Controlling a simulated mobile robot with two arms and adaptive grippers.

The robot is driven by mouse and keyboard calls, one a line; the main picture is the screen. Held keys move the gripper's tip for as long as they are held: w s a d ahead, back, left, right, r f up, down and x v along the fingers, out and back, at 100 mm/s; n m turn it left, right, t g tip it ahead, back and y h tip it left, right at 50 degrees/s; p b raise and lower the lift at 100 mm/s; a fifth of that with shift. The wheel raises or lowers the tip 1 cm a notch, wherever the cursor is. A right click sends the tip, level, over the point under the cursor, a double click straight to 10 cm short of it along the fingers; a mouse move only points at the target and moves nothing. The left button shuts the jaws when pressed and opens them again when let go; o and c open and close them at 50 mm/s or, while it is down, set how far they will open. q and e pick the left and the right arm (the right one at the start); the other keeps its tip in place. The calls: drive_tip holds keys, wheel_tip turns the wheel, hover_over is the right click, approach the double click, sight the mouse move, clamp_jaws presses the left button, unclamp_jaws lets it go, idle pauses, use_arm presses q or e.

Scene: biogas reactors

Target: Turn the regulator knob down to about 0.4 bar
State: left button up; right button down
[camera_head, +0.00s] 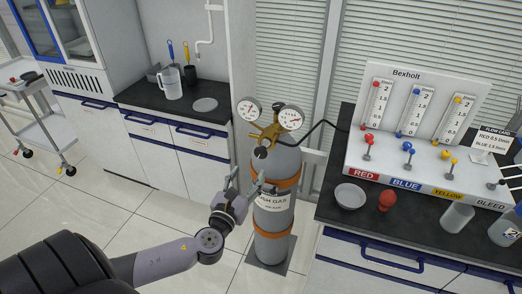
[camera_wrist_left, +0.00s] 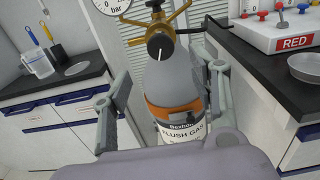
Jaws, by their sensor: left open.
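The regulator (camera_head: 271,131) is a brass body with two round white dials on top of a grey flush-gas cylinder (camera_head: 272,217). Its black knob (camera_head: 261,153) faces me; in the left wrist view the knob (camera_wrist_left: 160,46) carries a white pointer line. The left dial (camera_head: 248,109) and right dial (camera_head: 289,118) are too small to read. My left gripper (camera_head: 247,180) is open and empty, in front of the cylinder and below the knob, not touching it. In the left wrist view its fingers (camera_wrist_left: 166,82) stand either side of the cylinder, with the knob beyond them.
A black hose runs from the regulator to the Bexholt flow panel (camera_head: 420,105) on the right bench. A dish (camera_head: 352,196), a red bulb (camera_head: 386,201) and a beaker (camera_head: 457,217) stand there. The left bench holds a jug (camera_head: 170,83). Floor left of the cylinder is clear.

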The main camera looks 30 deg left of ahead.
sight(260, 153)
use_arm(q)
drive_tip(key=p+x, duration=0.1)
drive_tip(key=x, duration=0.9)
drive_tip(key=shift+w+a, duration=0.25)
drive_tip(key=shift+w, duration=0.35)
drive_tip(key=shift+c, duration=0.5)
drive_tip(key=c, duration=1.1)
drive_tip(key=shift+o, duration=0.2)
